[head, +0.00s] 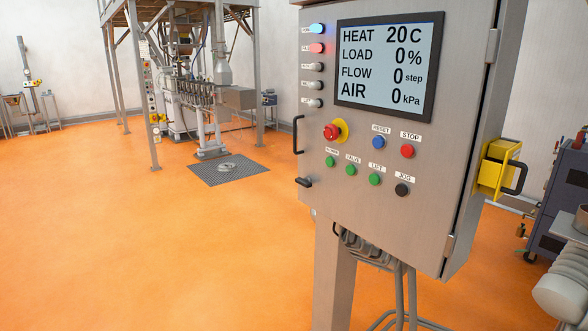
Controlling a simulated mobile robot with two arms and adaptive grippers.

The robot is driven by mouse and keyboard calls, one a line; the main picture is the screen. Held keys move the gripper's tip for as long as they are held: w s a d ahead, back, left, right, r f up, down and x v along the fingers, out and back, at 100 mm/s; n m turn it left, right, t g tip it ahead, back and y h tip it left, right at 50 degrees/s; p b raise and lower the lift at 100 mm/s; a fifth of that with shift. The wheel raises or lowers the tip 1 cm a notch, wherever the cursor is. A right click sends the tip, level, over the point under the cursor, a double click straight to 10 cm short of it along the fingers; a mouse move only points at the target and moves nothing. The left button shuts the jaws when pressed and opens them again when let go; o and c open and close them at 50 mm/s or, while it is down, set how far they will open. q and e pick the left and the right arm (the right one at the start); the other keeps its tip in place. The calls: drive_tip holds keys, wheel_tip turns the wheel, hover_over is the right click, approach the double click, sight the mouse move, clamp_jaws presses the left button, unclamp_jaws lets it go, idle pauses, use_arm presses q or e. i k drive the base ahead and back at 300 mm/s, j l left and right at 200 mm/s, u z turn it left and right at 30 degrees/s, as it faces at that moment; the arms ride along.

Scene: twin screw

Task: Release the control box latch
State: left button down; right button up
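The control box (465,120) is a grey metal cabinet on a post, close in front of me. Its door has a screen reading HEAT 20 C, LOAD 0 %, FLOW 0 step, AIR 0 kPa. A small dark lever (304,182), which looks like the latch, sits low on the door's left edge and points roughly sideways. A black loop handle (298,135) is above it. The door looks closed, with hinges on its right edge. Neither of my grippers is in view.
The door carries a red emergency button (331,132) and several coloured buttons. A yellow box (497,168) with a black handle juts from the cabinet's right side. A dark cart (560,210) stands at right. Open orange floor (150,250) lies to the left; machinery stands behind.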

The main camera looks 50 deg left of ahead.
sight(306, 182)
drive_tip(key=j, duration=1.45)
drive_tip(key=i, duration=0.1)
